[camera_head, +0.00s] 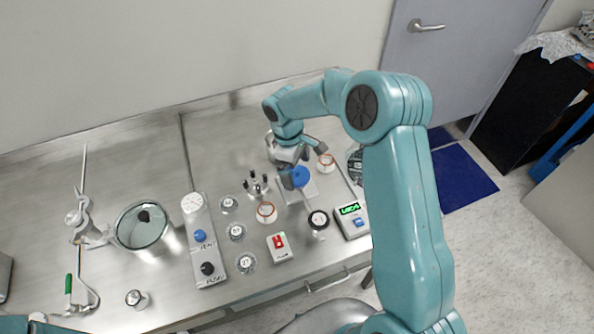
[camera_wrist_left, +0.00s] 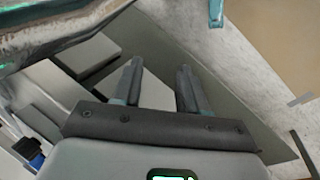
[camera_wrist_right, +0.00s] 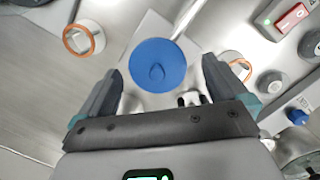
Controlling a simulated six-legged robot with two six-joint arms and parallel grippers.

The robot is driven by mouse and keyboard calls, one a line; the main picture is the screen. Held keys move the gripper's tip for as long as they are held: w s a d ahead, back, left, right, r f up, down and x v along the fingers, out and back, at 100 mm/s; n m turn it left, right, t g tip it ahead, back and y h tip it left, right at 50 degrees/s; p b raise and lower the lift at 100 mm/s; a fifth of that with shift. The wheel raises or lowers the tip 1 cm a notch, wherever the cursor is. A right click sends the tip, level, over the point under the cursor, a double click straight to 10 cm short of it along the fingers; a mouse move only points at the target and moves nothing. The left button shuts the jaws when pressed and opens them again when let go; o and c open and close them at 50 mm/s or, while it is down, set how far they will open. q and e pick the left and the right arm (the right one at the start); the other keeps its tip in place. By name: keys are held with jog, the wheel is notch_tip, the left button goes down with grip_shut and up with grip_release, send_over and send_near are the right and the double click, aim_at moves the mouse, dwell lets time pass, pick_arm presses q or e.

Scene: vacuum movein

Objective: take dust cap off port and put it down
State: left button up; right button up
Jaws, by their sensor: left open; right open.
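A round blue cap (camera_head: 301,175) sits on a pale square plate on the steel bench. In the right wrist view the blue cap (camera_wrist_right: 157,65) lies between and just beyond my fingertips, with a raised grip on its face. My right gripper (camera_wrist_right: 160,70) is open, one finger on each side of the cap and apart from it. In the head view my right gripper (camera_head: 290,168) reaches down beside the cap and partly hides its plate. The port under the cap is hidden.
Orange-rimmed white rings (camera_head: 266,212), a dark pronged piece (camera_head: 257,186) and a red-switch box (camera_head: 281,247) stand near the cap. Bare bench lies at the back left.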

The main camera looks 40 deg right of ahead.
aim_at(296, 171)
jog(key=shift+w+d+f, duration=0.15)
jog(key=shift+f, duration=0.25)
jog(key=shift+w+d+f, duration=0.1)
jog(key=shift+w+f, duration=0.05)
jog(key=shift+f, duration=0.2)
jog(key=shift+s+a+r, duration=0.2)
jog(key=shift+s, duration=0.1)
jog(key=c, duration=1.1)
pick_arm(q)
jog(key=shift+w+d, duration=0.1)
jog(key=shift+w, duration=0.05)
pick_arm(e)
jog(key=shift+w+d, duration=0.1)
jog(key=shift+w, duration=0.05)
jog(key=shift+w+r, duration=0.1)
jog(key=shift+r, duration=0.3)
pick_arm(q)
jog(key=shift+r+p, duration=0.8)
jog(key=shift+r, duration=0.05)
pick_arm(e)
notch_tip(296, 171, up, 22)
